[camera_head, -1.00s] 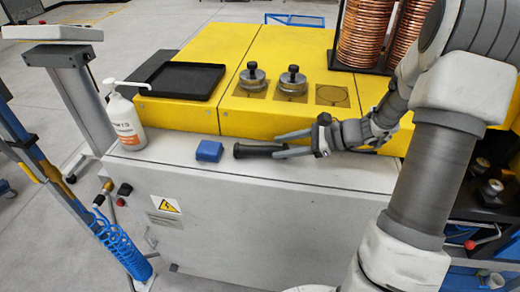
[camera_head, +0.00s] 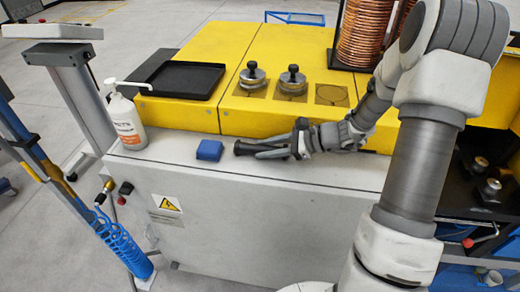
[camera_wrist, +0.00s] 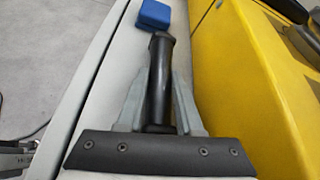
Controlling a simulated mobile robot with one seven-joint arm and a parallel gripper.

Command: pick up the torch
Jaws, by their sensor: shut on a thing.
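The torch (camera_wrist: 158,75) is a black cylinder with a wider head. It lies on the light grey top of the machine, at the foot of the yellow housing. In the head view only its head end (camera_head: 242,148) shows clearly, as my gripper covers much of the rest. My gripper (camera_head: 268,150) reaches in from the right, low over the surface. In the wrist view my gripper (camera_wrist: 157,95) has one finger along each side of the torch's body, shut on it. The torch's head points away from my palm. I cannot tell any gap beneath the torch.
A blue block (camera_head: 209,150) lies just left of the torch's head; it also shows in the wrist view (camera_wrist: 154,14). A white pump bottle (camera_head: 125,120) stands farther left. The yellow housing (camera_head: 190,113) rises behind, bearing a black tray (camera_head: 180,80) and two metal knobbed weights (camera_head: 292,80).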

